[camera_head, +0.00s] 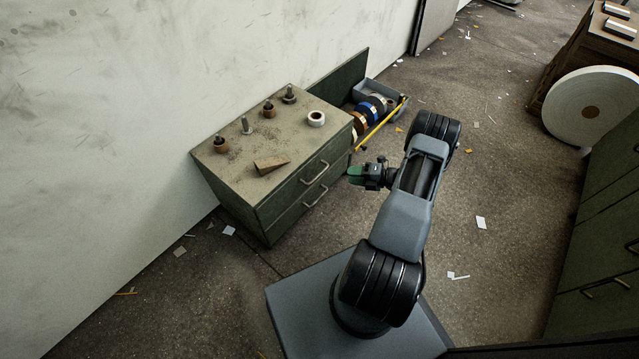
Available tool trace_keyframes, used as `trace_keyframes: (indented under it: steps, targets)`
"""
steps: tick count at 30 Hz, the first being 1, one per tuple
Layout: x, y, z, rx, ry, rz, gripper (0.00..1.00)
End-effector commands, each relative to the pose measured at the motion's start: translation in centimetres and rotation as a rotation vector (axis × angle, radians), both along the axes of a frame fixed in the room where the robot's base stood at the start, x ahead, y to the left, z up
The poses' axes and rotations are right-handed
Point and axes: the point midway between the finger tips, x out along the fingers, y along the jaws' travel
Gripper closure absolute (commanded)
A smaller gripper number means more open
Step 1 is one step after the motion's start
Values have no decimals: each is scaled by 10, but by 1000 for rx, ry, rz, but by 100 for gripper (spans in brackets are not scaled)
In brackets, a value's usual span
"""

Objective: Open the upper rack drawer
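The rack is a low grey-green cabinet (225,187) against the wall, with two drawers in its front. The upper drawer (285,195) looks shut, its front flush with the cabinet, and has a metal bar handle (316,174). The lower drawer (285,222) also looks shut and has a similar handle (316,195). My gripper (356,174) is to the right of the upper handle, apart from it, and points left toward the cabinet. Its tip looks green. The fingers are too small to tell whether they are open or shut.
On the cabinet top stand several small knobbed parts (247,126), a white ring (316,118) and a wooden wedge (271,164). Behind it are a grey bin (375,92) with rolls and a yellow bar (381,124). Green cabinets (608,220) stand at right.

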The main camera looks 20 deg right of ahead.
Motion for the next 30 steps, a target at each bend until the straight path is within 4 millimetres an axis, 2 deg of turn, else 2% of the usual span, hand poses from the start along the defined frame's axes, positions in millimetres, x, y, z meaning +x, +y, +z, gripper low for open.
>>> trace_keyframes:
  steps: [1,6,21,30]
  targets:
    - [-2,-3,-14,28,16,-27,63]
    - [3,1,-28,74,40,-66,63]
    - [62,67,-45,72,42,-65,63]
    - [83,89,-49,73,41,-67,63]
